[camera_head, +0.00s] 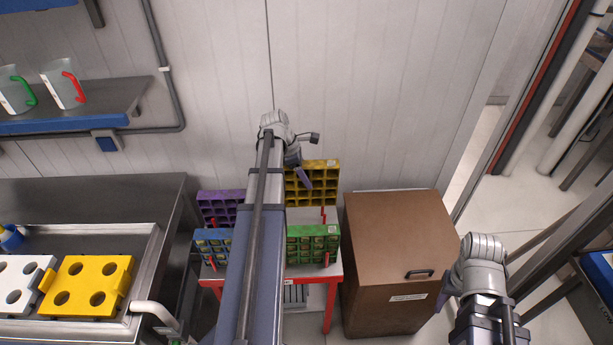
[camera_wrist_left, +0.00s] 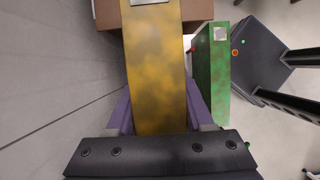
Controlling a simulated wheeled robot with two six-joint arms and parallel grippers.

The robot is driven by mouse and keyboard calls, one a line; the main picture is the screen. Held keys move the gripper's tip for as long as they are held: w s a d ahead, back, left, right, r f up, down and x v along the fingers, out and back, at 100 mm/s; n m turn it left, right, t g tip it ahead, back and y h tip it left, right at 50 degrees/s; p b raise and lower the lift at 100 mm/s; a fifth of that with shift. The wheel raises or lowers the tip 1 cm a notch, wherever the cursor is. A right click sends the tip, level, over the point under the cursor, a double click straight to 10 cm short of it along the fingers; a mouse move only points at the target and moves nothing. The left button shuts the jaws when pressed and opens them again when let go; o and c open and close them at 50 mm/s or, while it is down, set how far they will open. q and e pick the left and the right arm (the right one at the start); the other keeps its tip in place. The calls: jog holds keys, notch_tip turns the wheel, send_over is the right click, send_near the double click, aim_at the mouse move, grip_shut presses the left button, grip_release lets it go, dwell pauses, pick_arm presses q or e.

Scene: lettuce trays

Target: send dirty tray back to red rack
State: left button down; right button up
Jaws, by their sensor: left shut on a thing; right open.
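My left gripper (camera_head: 304,178) is shut on the yellow tray (camera_head: 325,182), a many-celled tray standing on edge at the back right of the red rack. In the left wrist view, the gripper's fingers (camera_wrist_left: 160,110) lie on both sides of the yellow tray (camera_wrist_left: 155,55), which has brownish blotches. The red rack (camera_head: 329,305) has a pale top, red legs and red pegs. I cannot tell whether the yellow tray rests on it. My right gripper (camera_head: 447,291) is open and empty, in front of the brown cabinet's right side.
Purple (camera_head: 215,206), blue (camera_head: 213,247) and green (camera_head: 312,241) trays stand on the rack; my left arm partly covers it. A brown cabinet (camera_head: 385,235) is close on the right. A steel bench (camera_head: 100,200) with white and yellow holed plates is on the left.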

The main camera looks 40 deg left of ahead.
aim_at(306, 200)
pick_arm(q)
jog(key=shift+f+b, duration=4.95)
jog(key=shift+f, duration=0.4)
jog(key=shift+f+b, duration=0.5)
jog(key=shift+b, duration=0.05)
grip_release()
jog(key=shift+r, duration=0.15)
notch_tip(306, 200, up, 8)
jog(key=p, duration=0.8)
